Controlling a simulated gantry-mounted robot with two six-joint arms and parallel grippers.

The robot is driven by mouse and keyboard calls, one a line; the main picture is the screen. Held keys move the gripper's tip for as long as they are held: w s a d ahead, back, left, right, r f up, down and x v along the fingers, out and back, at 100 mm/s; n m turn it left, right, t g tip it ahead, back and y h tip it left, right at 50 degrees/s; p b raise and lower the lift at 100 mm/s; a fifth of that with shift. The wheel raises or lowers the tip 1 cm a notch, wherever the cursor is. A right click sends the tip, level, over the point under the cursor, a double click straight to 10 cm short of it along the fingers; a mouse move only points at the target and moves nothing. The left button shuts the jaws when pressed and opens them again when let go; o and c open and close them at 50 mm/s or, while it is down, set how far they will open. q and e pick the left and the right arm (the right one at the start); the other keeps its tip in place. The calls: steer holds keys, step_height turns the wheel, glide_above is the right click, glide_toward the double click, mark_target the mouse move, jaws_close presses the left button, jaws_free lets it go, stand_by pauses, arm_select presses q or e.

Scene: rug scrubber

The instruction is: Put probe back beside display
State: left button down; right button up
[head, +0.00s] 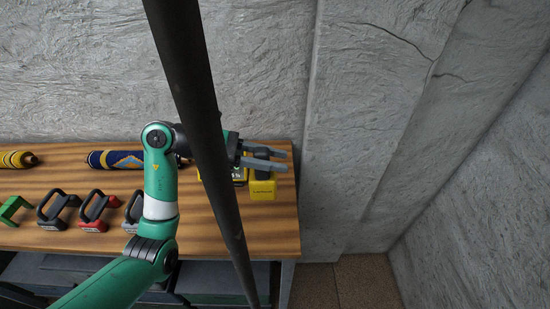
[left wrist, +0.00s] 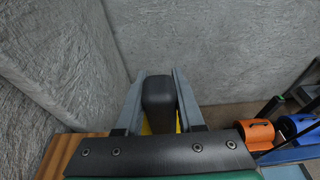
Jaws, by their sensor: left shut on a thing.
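The probe is a yellow block (head: 262,190) with a dark upright handle, at the right end of the wooden table. My left gripper (head: 278,160) is shut on the probe's dark handle. In the left wrist view the dark handle (left wrist: 159,92) sits between the two grey fingers, with a little yellow below it. The display (head: 239,173), yellow with a dark face, is just left of the probe and partly hidden by a dark bar and my gripper. I cannot tell whether the probe rests fully on the table. My right gripper is not in view.
The wooden table (head: 60,177) holds a patterned blue roll (head: 115,159), a yellow roll (head: 15,159), a green bracket (head: 12,208) and several dark-handled tools, one with a red base (head: 93,225). A concrete wall (head: 250,80) stands behind. Orange (left wrist: 257,135) and blue (left wrist: 299,126) items show in the wrist view.

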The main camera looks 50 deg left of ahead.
mark_target(274, 176)
arm_select(q)
steer(key=shift+f, duration=0.5)
step_height(274, 176, down, 3)
steer(key=shift+r, duration=0.15)
step_height(274, 176, down, 11)
steer(key=b, duration=0.9)
steer(key=shift+c, duration=2.2)
jaws_free()
steer(key=b+v, duration=0.2)
steer(key=v, duration=0.9)
steer(key=shift+s+a, duration=0.2)
